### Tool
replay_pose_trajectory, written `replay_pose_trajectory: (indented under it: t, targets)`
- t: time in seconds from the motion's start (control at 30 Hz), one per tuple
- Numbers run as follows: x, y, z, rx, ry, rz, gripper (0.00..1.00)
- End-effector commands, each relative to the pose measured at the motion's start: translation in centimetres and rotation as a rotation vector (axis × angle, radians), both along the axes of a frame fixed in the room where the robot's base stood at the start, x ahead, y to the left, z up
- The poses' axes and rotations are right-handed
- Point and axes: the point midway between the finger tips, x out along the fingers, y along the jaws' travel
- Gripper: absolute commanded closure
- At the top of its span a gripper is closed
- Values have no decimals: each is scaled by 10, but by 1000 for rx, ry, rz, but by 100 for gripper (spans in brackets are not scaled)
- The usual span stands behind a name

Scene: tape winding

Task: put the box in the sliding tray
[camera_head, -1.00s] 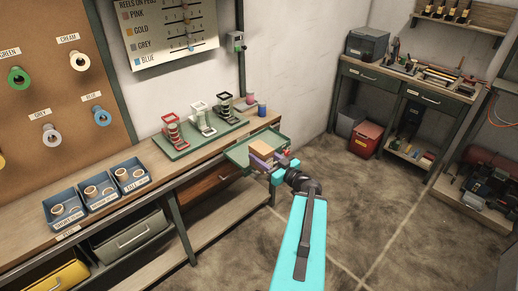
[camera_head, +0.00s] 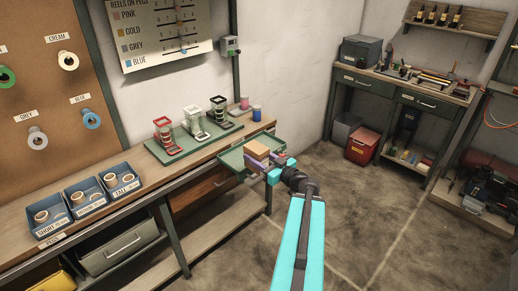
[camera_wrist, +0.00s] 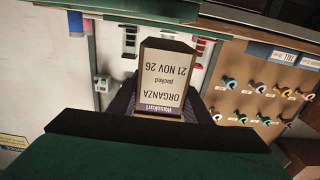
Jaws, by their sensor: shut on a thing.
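The box (camera_head: 257,149) is small and tan and sits in my gripper (camera_head: 259,161). In the wrist view its label, upside down, reads Wasokuri, packed, ORGANZA, 21 NOV 26; the box (camera_wrist: 166,78) stands between the dark fingers of my gripper (camera_wrist: 163,108), which are shut on it. The green sliding tray (camera_head: 232,156) juts out from the right end of the workbench. In the head view the box and gripper overlap the tray's front part. I cannot tell how high the box is above the tray floor, and the gripper hides part of the tray.
A green rack tray with red, white and black reel stands (camera_head: 193,121) is on the workbench, with pink and blue spools (camera_head: 256,112) beside it. Blue peg bins (camera_head: 87,198) stand at the left. A second bench (camera_head: 410,85) is at the back right. The floor between is clear.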

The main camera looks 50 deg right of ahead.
Motion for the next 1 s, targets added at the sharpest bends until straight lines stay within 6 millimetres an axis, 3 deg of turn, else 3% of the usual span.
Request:
replay_pose_trajectory:
  t: [1.0]
  targets:
    - [8,-9,-5,-2,-2,0,82]
